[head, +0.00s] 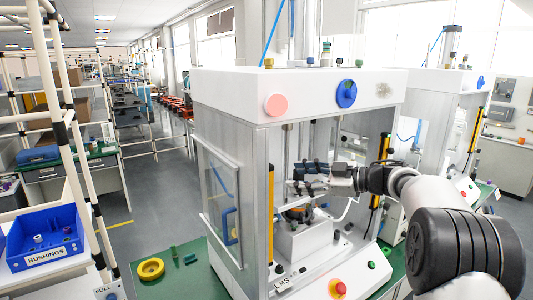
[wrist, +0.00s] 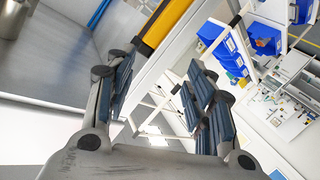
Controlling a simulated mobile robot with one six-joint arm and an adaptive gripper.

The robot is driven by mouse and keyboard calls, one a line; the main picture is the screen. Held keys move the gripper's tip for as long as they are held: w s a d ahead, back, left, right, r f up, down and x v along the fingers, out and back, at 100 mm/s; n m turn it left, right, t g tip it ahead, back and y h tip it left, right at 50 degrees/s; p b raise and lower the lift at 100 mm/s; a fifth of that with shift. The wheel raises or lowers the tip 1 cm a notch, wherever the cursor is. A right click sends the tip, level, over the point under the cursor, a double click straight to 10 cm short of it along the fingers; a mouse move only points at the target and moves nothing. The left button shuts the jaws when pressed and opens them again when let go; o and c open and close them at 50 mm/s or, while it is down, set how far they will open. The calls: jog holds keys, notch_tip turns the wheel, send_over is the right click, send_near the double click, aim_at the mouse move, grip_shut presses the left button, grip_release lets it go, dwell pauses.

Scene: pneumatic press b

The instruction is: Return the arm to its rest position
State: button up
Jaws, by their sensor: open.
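My arm reaches from the right into the open front of the white press (head: 220,96). My gripper (head: 300,178) is inside the press frame, above the fixture (head: 300,240) and its dark round nest. In the wrist view, my gripper (wrist: 160,78) has its two dark padded fingers spread apart, with nothing between them. A yellow light-curtain bar (head: 384,148) stands at the press opening, close to my wrist; a yellow bar (wrist: 166,22) also shows just beyond the fingers in the wrist view.
The press's side panel (head: 222,190) and another yellow bar (head: 271,212) flank the opening. A red button (head: 340,288) is on the front. A yellow ring (head: 151,269) lies on the green table. A blue BUSHINGS bin (head: 45,236) stands left. A second press is at right.

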notch_tip(320, 180, up, 8)
jog(key=w+d+m+t+h+b, duration=0.1)
jog(key=d+m+t+h+b, duration=0.25)
jog(key=m+t+h, duration=0.35)
jog(key=s+d+m+t+h+b, duration=0.3)
jog(key=s+d+m+h, duration=0.1)
jog(key=s+h, duration=0.15)
jog(key=s+d+f+m+g+h+b, duration=0.2)
jog(key=s+f+m, duration=0.1)
jog(key=s+f, duration=0.35)
jog(key=s+d+f+m+g+h+b, duration=0.2)
jog(key=s+f, duration=0.3)
jog(key=s, duration=0.3)
jog(key=s+a+f+g+y+b, duration=0.1)
jog(key=s+a+f+g+b, duration=0.1)
jog(key=s+f, duration=1)
jog(key=s+a+f+m+g+y+b, duration=0.1)
jog(key=s+a+f+g, duration=0.4)
jog(key=s+f, duration=0.6)
jog(key=s+g+b, duration=0.1)
jog(key=s+g, duration=0.1)
jog(key=s, duration=0.2)
jog(key=shift+s+f+y+b, duration=0.35)
jog(key=shift+s+f, duration=0.05)
